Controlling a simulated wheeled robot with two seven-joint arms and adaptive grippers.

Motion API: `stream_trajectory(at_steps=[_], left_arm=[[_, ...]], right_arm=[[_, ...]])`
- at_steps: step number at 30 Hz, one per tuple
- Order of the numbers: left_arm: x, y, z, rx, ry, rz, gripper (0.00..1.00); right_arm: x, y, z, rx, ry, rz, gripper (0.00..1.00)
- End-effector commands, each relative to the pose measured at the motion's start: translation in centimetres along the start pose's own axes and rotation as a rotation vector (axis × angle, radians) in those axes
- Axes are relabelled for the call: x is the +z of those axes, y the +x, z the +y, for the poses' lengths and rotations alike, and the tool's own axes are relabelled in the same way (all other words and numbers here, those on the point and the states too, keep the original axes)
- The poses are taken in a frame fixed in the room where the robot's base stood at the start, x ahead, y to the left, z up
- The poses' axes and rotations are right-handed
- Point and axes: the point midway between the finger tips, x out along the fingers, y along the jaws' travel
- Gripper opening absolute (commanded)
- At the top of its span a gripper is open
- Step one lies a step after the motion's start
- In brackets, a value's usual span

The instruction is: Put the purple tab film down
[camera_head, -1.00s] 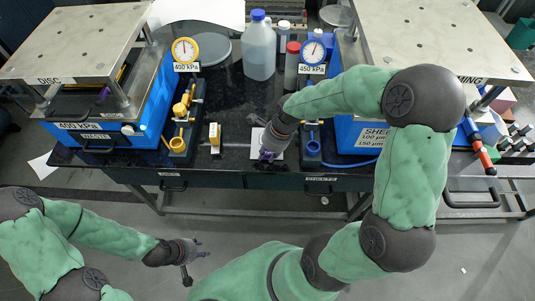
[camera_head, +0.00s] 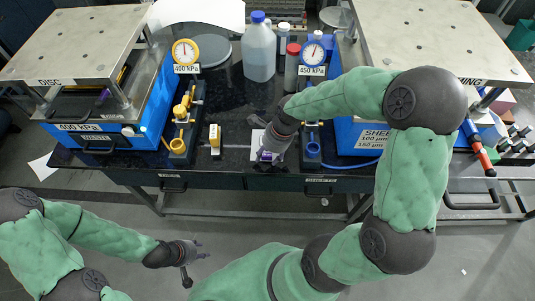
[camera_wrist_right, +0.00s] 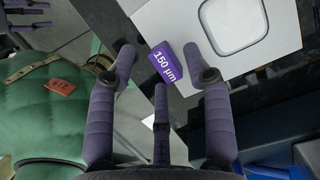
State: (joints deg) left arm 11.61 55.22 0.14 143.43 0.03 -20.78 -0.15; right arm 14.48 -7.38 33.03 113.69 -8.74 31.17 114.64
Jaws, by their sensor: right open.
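The purple tab film (camera_wrist_right: 164,62), marked "150 µm", shows in the right wrist view at the near edge of a white sheet (camera_wrist_right: 270,50) with a rounded-square outline. In the head view the purple film (camera_head: 265,156) shows small at the table's front edge. My right gripper (camera_wrist_right: 160,53) is open, with a finger on each side of the film and visible gaps between. Whether the film touches the sheet or the tabletop is hard to tell. My left gripper (camera_head: 198,248) hangs empty in front of the table at lower left, its fingers apart.
A small yellow-and-white block (camera_head: 214,135) stands left of the sheet. Blue presses with gauges (camera_head: 185,51) stand at both sides. A large bottle (camera_head: 259,48) and a red-capped bottle (camera_head: 292,66) stand behind. The dark tabletop (camera_head: 232,112) between is partly clear.

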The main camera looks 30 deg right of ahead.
Motion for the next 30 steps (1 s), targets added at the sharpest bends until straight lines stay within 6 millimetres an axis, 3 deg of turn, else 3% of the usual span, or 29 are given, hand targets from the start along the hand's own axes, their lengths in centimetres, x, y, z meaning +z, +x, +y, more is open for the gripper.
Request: stream_trajectory(at_steps=[15, 21, 30], left_arm=[[0.1, -2.5, 0.9, 0.000, 0.000, 0.000, 0.40], [0.1, -2.8, 1.0, 0.000, 0.000, 0.000, 0.40], [0.1, -2.8, 1.0, 0.000, 0.000, 0.000, 0.40]], right_arm=[[0.1, -9.6, -0.1, -0.005, 0.001, -0.002, 0.50], [0.0, -11.3, 0.0, -0.002, 0.001, -0.001, 0.50], [0.0, -11.6, 0.0, -0.002, 0.000, -0.001, 0.50]])
